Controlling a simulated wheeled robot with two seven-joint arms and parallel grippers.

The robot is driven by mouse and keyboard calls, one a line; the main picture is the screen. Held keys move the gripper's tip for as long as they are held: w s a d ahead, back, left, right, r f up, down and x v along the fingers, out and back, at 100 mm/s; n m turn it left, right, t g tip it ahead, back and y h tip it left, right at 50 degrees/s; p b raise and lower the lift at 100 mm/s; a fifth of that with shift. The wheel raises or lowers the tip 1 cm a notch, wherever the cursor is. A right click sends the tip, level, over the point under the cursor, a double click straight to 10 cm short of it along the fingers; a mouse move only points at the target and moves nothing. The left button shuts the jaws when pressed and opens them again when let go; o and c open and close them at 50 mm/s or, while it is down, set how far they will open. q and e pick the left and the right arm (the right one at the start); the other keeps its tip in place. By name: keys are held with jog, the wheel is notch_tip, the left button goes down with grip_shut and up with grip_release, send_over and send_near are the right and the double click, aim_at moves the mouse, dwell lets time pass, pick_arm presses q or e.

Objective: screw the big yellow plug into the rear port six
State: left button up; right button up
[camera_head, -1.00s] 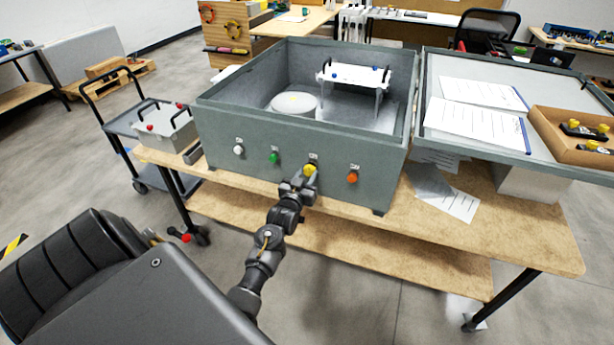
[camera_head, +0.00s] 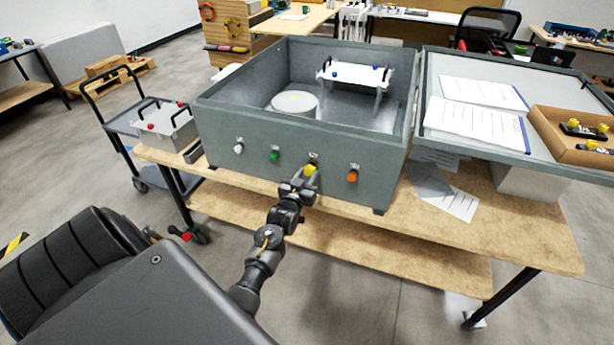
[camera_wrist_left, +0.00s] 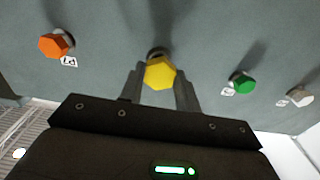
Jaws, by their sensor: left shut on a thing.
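The big yellow plug (camera_head: 309,169) is at the front wall of the grey analyser box (camera_head: 270,140), between the green and orange plugs. In the left wrist view the yellow plug (camera_wrist_left: 160,73) shows its hexagonal head, with the wall close behind it. My left gripper (camera_head: 304,177) is shut on the yellow plug, one finger on each side; it also shows in the left wrist view (camera_wrist_left: 160,88). The port behind the plug is mostly hidden, so I cannot tell how deep the plug sits. My right gripper is not in view.
On the same wall are a white plug (camera_head: 239,148), a green plug (camera_head: 275,156) and an orange plug (camera_head: 352,176). The box stands on a wooden table (camera_head: 480,235). A lid panel (camera_head: 435,110) with papers lies at right, beside a wooden tray (camera_head: 560,145). A trolley (camera_head: 122,125) stands at left.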

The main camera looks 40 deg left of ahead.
pick_arm(q)
jog(key=shift+w+a, duration=0.2)
jog(key=shift+w, duration=0.45)
dwell(0.9)
jog(key=o, duration=0.6)
jog(key=c, duration=0.5)
jog(key=m, duration=0.5)
jog(key=shift+r+p, duration=0.1)
jog(key=shift+p, duration=0.3)
jog(key=m+p, duration=0.1)
jog(key=m, duration=0.5)
jog(key=shift+a+r+m+p, duration=0.1)
jog(key=shift+m+p, duration=0.25)
jog(key=shift+m, duration=0.05)
jog(key=m+p, duration=0.2)
jog(key=m, duration=0.4)
jog(key=shift+r+m, duration=0.1)
jog(key=shift+m, duration=0.2)
jog(key=m+p, duration=0.1)
jog(key=m, duration=0.3)
jog(key=shift+f+m, duration=0.25)
jog(key=shift+m, duration=0.65)
jog(key=o, duration=0.9)
